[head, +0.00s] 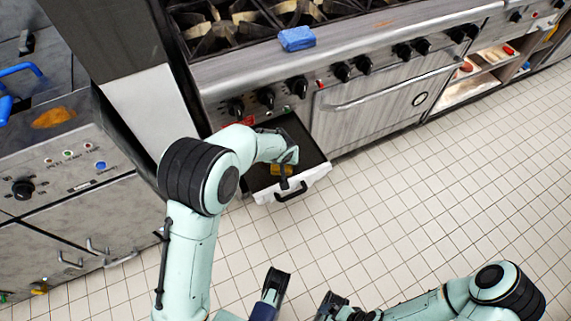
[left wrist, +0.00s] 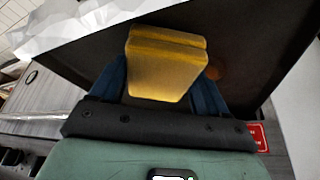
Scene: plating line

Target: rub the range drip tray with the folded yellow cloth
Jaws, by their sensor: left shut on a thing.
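The range drip tray (head: 312,176) is pulled out below the range, with a dark inside and a pale front with a black handle. My left gripper (head: 284,176) is over the tray, shut on the folded yellow cloth (head: 277,170). In the left wrist view the cloth (left wrist: 165,65) sits between the blue fingers, above the dark tray floor (left wrist: 105,50). A brownish-orange spot (left wrist: 215,73) shows beside it on the tray floor. Whether the cloth touches the floor is hard to tell. My right gripper (head: 335,303) is low at the bottom edge, partly cut off; its jaws are unclear.
A blue sponge-like block (head: 297,38) lies on the range's front ledge. Black knobs (head: 341,71) line the range front, above an oven door handle (head: 385,90). A steel unit (head: 70,165) with an orange-brown patch stands at the left. The tiled floor (head: 430,190) at right is clear.

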